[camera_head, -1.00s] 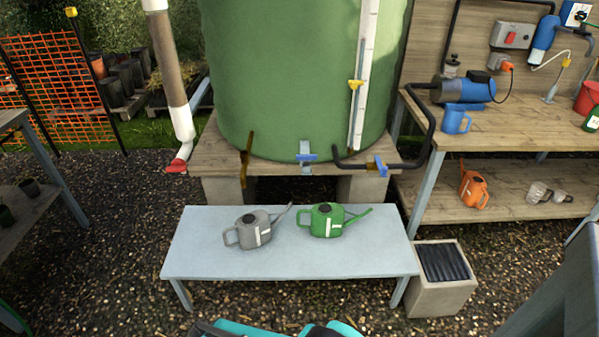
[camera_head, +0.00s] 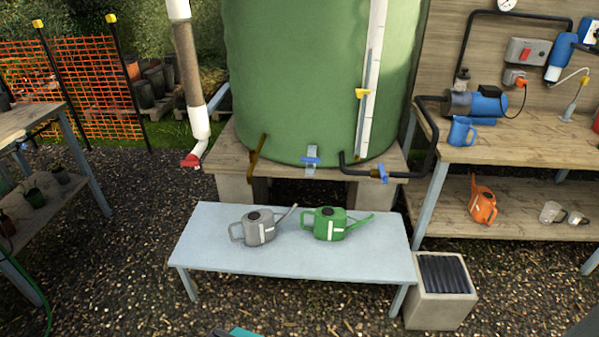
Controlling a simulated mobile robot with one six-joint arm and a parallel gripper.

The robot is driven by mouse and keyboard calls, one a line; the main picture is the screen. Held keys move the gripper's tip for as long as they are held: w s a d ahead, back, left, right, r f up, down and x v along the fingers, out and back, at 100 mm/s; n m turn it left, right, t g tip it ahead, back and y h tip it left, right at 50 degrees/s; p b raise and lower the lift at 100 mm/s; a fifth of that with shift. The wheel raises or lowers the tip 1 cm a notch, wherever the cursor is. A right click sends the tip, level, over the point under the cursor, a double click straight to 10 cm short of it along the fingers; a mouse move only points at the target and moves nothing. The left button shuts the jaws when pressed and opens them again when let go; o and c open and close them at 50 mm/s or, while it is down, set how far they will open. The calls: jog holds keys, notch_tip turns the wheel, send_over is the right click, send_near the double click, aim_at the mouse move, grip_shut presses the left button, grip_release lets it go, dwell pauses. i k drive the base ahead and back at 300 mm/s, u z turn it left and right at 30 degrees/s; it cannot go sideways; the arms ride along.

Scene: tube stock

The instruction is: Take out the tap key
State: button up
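I cannot make out a tap key in this view. The green tank (camera_head: 300,90) stands on a wooden platform on blocks. Low on the tank are a blue-handled tap (camera_head: 311,160), a brass-coloured fitting (camera_head: 257,154) to its left, and a black pipe with a blue valve handle (camera_head: 383,173) to its right. A grey watering can (camera_head: 258,228) and a green watering can (camera_head: 330,224) stand on the pale blue bench (camera_head: 290,262) in front. My gripper is not in view; only a small teal part of my own body shows at the bottom edge.
A wooden workbench (camera_head: 535,152) on the right holds a blue jug (camera_head: 461,131) and a pump. An orange can (camera_head: 482,203) stands on its shelf. A concrete box with a dark grate (camera_head: 440,312) is beside the bench. A table (camera_head: 40,118) stands left. Gravel between is clear.

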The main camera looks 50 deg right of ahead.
aim_at(309, 160)
jog(key=z, duration=0.15)
jog(key=i, duration=0.9)
jog(key=u, duration=0.15)
jog(key=k, duration=0.9)
jog(key=z, duration=0.2)
jog(key=i, duration=0.55)
jog(key=u, duration=0.05)
